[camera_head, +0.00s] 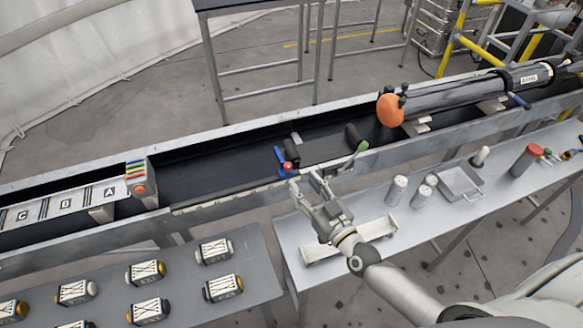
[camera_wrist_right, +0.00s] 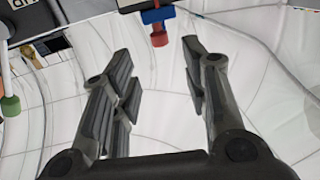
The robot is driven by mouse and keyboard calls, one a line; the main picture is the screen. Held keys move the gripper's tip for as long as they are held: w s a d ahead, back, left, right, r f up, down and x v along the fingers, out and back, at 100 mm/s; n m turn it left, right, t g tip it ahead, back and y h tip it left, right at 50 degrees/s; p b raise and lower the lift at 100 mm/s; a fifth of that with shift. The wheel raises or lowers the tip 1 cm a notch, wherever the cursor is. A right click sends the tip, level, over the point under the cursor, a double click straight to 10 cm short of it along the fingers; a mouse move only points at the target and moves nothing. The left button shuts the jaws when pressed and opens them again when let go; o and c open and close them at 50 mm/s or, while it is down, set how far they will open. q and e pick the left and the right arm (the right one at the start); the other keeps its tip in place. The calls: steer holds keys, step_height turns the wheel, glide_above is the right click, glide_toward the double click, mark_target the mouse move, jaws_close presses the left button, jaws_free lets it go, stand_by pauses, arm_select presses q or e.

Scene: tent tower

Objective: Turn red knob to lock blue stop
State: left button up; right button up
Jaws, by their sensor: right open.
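The red knob (camera_head: 288,167) sits on the blue stop (camera_head: 280,158) at the near edge of the black conveyor channel, left of centre in the head view. In the right wrist view the red knob (camera_wrist_right: 159,37) and the blue stop (camera_wrist_right: 157,16) show at the top, beyond and between the fingertips. My right gripper (camera_head: 306,184) is open and empty, just in front of and slightly right of the knob, apart from it. Its spread fingers (camera_wrist_right: 158,60) also show in the right wrist view. My left gripper is not in view.
A green-tipped lever (camera_head: 361,146) stands right of the stop. A black cylinder with an orange cap (camera_head: 390,110) lies on the channel further right. White canisters (camera_head: 396,190) and a metal tray (camera_head: 459,184) stand on the near table. A white holder (camera_head: 375,230) lies under my right arm.

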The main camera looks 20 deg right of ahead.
mark_target(290, 168)
steer(key=x, duration=0.7)
